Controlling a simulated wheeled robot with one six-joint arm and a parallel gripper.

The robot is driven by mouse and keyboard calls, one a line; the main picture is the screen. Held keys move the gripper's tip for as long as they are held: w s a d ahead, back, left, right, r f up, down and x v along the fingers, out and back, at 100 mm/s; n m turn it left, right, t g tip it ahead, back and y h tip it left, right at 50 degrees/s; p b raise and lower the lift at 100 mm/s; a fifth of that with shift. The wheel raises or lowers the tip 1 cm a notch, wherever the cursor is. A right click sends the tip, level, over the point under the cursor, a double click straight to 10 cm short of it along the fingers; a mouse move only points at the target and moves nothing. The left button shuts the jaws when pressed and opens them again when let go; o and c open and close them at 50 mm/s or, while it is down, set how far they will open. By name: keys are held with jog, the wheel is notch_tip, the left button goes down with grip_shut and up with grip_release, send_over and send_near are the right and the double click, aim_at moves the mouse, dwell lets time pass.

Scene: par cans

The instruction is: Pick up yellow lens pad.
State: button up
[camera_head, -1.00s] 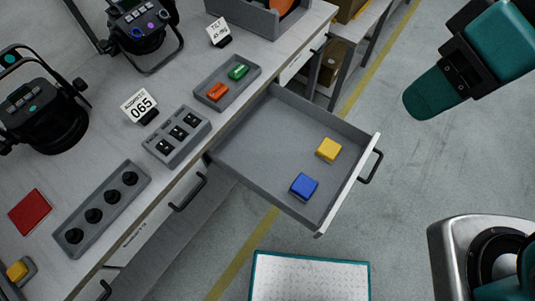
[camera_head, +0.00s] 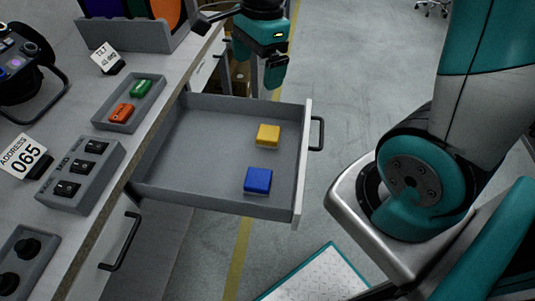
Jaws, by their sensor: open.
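The yellow lens pad (camera_head: 268,134) is a small yellow block lying on the floor of the open drawer (camera_head: 190,150), near the drawer's front panel. A blue pad (camera_head: 258,180) lies in the same drawer, nearer to me and apart from the yellow one. My gripper (camera_head: 259,62) is teal and black and hangs beyond the drawer's far wall, above the yellow pad in the picture. It is open, with nothing seen between its fingers, and is apart from both pads.
The drawer has raised walls and a dark handle (camera_head: 317,133). On the bench, a grey tray (camera_head: 103,122) holds a green and an orange piece, beside a switch box (camera_head: 108,160). A tread-plate platform (camera_head: 318,278) lies on the floor below.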

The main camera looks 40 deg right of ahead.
jog(key=w+d+f+m+h+b, duration=0.1)
jog(key=w+d+f+m+b, duration=0.3)
jog(key=f+m, duration=0.5)
jog(key=b, duration=0.2)
send_over(270, 132)
notch_tip(270, 132, down, 11)
jog(key=shift+s+r, duration=0.1)
jog(key=shift+f+b, duration=0.5)
jog(key=shift+f, duration=2.7)
jog(key=shift+c, duration=0.2)
jog(key=c, duration=1)
